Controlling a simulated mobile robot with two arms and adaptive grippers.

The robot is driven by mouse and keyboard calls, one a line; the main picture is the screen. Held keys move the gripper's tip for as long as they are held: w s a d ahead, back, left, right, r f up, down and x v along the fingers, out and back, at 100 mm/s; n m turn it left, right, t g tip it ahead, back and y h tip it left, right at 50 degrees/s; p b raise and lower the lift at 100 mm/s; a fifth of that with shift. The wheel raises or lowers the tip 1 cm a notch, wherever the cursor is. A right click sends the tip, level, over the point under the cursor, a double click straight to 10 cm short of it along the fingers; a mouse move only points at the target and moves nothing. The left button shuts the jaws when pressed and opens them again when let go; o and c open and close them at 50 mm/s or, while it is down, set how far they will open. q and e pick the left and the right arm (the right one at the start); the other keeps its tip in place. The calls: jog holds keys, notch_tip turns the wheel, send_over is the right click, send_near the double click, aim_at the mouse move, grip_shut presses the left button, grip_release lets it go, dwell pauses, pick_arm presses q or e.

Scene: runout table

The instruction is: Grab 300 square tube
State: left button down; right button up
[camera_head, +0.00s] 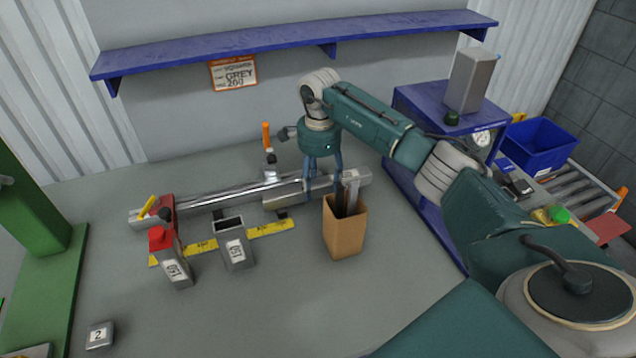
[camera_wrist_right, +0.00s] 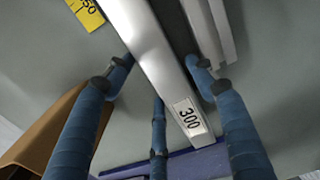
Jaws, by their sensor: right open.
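The 300 square tube (camera_head: 283,198) is a grey metal tube lying along the runout table, in front of a long shiny rail. In the right wrist view the tube (camera_wrist_right: 155,65) runs between my blue fingers, with a white "300" label near its lower end. My right gripper (camera_head: 322,190) points down over the tube in the head view. It is open, with fingers on either side of the tube in the right wrist view (camera_wrist_right: 162,72); whether any finger touches it I cannot tell. My left gripper is not in view.
A brown box (camera_head: 346,235) holding upright pieces stands close in front of the gripper. Two upright tubes, one red-topped (camera_head: 172,262) and one open grey (camera_head: 234,244), stand to the left by a yellow scale (camera_head: 270,229). A blue shelf (camera_head: 280,37) spans the wall behind.

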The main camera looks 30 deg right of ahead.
jog(key=shift+f, duration=0.65)
jog(key=shift+r, duration=0.1)
jog(key=c, duration=1.2)
jog(key=shift+c, duration=0.2)
